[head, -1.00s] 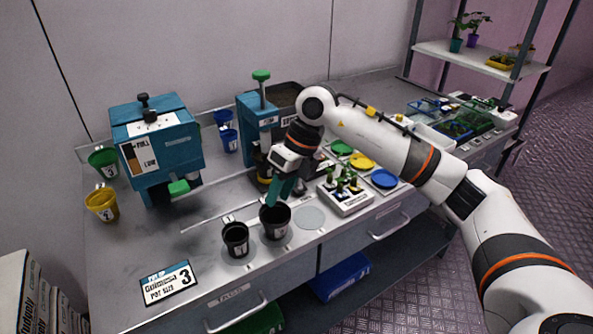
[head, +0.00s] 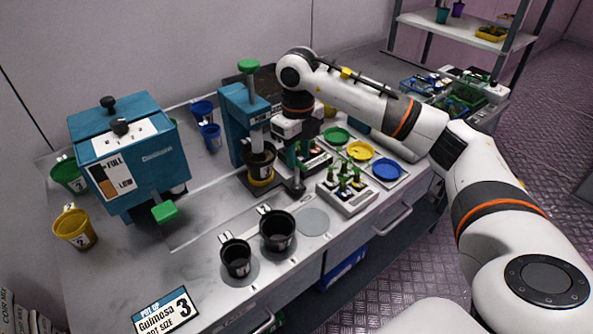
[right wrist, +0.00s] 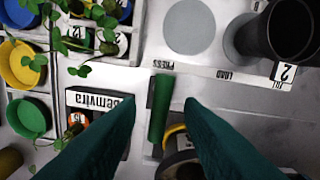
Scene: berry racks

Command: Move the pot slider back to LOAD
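The pot slider (head: 262,182) sits under the blue press (head: 236,120) with a dark pot (head: 260,164) in its yellow ring. In the right wrist view, an upright green handle (right wrist: 160,108) stands beside the PRESS mark (right wrist: 163,65). The LOAD mark (right wrist: 230,75) lies to the right along the same strip. My right gripper (head: 298,165) is beside the press in the head view. In the right wrist view my right gripper (right wrist: 161,102) is open, its fingers on either side of the green handle, with gaps visible. My left gripper is out of view.
Two black pots (head: 277,230) stand at the bench front, next to an empty grey disc (head: 312,221). A white seedling tray (head: 346,197) and coloured dishes (head: 386,169) lie right of the gripper. A blue hopper (head: 140,165) stands left.

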